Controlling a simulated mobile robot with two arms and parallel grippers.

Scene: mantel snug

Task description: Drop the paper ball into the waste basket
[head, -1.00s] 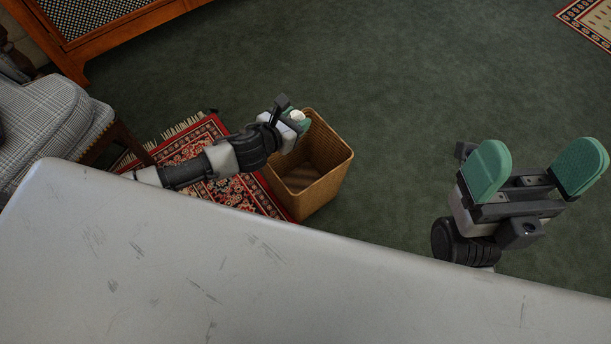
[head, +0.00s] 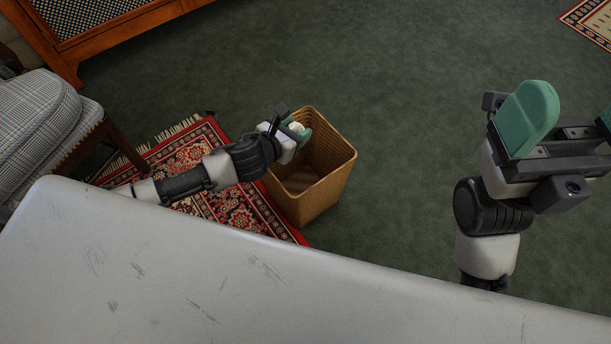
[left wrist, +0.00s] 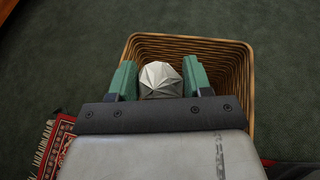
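The paper ball (left wrist: 160,80) is white and faceted. It sits between the green pads of my left gripper (left wrist: 159,78), which is shut on it; in the head view the ball (head: 296,128) shows only in part. The waste basket (head: 327,183) is woven, tan and square, and stands upright on the floor. My left gripper holds the ball over the basket's left part, at the near side of the opening in the left wrist view. The basket's visible inside looks empty. My right gripper (head: 570,118) is open and empty at the right, partly cut off by the frame edge.
A red patterned rug (head: 240,202) lies under and beside the basket. A plaid chair (head: 42,118) stands at the left and a wooden cabinet (head: 70,52) at the upper left. The green carpet (head: 410,95) right of the basket is clear.

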